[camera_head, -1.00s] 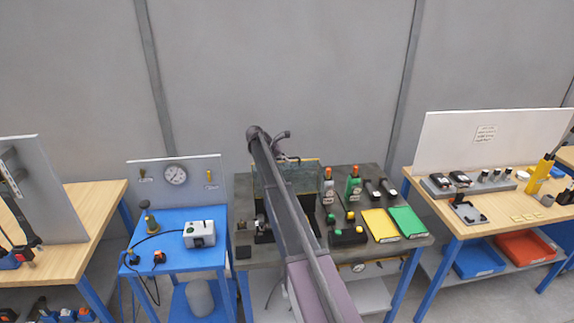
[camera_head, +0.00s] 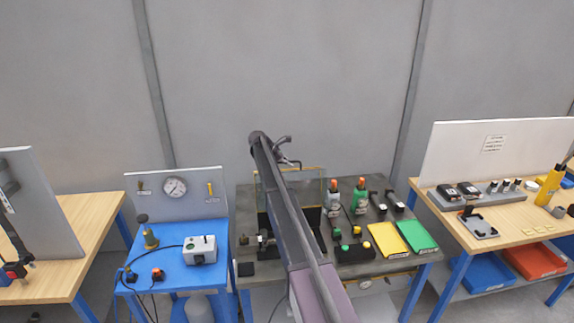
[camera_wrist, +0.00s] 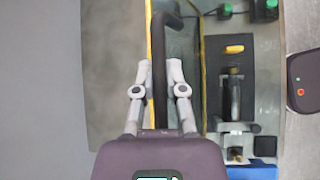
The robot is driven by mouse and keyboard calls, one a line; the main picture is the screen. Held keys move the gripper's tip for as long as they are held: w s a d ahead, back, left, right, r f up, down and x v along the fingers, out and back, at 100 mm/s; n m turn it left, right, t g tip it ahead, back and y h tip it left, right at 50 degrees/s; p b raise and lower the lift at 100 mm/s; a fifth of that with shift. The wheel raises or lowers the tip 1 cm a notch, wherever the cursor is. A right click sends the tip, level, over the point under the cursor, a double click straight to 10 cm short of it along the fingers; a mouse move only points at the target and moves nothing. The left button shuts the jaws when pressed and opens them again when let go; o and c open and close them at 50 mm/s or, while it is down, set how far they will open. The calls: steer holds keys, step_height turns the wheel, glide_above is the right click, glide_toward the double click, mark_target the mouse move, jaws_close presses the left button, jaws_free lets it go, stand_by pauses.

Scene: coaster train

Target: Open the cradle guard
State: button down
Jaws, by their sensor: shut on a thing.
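The cradle guard (camera_head: 310,184) is a clear panel with yellow edging at the back of the dark middle bench. In the wrist view, its pane (camera_wrist: 188,42) lies under and beside my gripper. My gripper (camera_wrist: 159,66) is shut on the guard's black bar handle (camera_wrist: 160,88), with one grey finger on each side of it. In the head view, my gripper (camera_head: 289,163) is at the guard's upper edge, partly hidden by my arm. The black cradle base (camera_wrist: 216,50) with a metal fixture (camera_wrist: 232,98) shows right of the pane. My arm hides part of the cradle in the head view.
Two bottles (camera_head: 360,196), black hand tools (camera_head: 393,201), a yellow tray (camera_head: 388,240) and a green tray (camera_head: 416,236) lie right of my arm. A blue bench (camera_head: 182,225) stands left, a wooden bench (camera_head: 510,230) right. A grey wall is behind.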

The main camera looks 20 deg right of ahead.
steer(key=c, duration=0.7)
jaws_free()
steer(key=shift+s, duration=0.1)
